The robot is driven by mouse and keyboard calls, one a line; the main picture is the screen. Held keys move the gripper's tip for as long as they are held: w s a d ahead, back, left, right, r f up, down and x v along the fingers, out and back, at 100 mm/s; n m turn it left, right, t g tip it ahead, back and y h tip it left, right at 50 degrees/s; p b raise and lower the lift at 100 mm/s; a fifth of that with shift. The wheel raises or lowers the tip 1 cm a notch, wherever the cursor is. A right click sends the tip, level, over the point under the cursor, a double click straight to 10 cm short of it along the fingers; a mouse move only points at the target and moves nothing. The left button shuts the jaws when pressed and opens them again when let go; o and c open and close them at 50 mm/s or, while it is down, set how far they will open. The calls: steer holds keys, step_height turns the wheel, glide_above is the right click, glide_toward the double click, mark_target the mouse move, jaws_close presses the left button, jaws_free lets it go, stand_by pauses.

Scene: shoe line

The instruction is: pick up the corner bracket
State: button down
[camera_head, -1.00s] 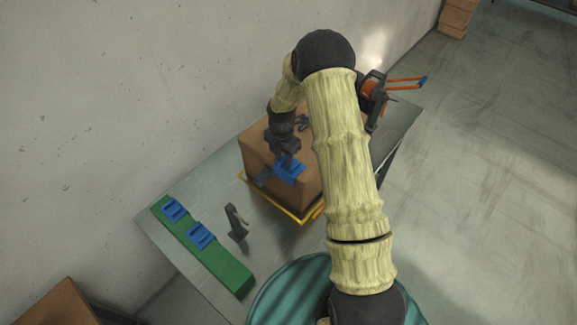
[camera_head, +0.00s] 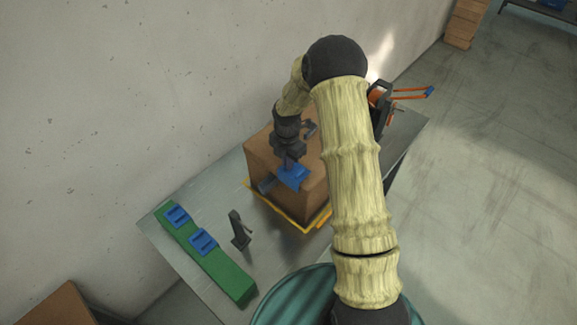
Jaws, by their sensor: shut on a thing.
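My gripper (camera_head: 288,163) points down over the brown cardboard box (camera_head: 304,205). It is shut on a blue piece, which I take to be the corner bracket (camera_head: 295,178). The bracket shows as a small blue plate below the fingers, over the front part of the box. Whether it touches the box cannot be told from this view. The fingertips and the upper part of the bracket are partly hidden by the gripper.
The box stands on a yellow-edged base (camera_head: 310,228) on a grey metal table (camera_head: 190,259). A green strip (camera_head: 222,272) with two blue pieces (camera_head: 203,241) lies at left. A dark upright holder (camera_head: 239,229) stands between. An orange-and-black tool (camera_head: 382,103) is behind my arm. The wall is close behind.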

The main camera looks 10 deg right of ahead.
step_height(320, 180, up, 9)
steer(key=b, duration=0.2)
steer(key=shift+f+b, duration=0.2)
steer(key=shift+b, duration=0.1)
steer(key=shift+f, duration=0.1)
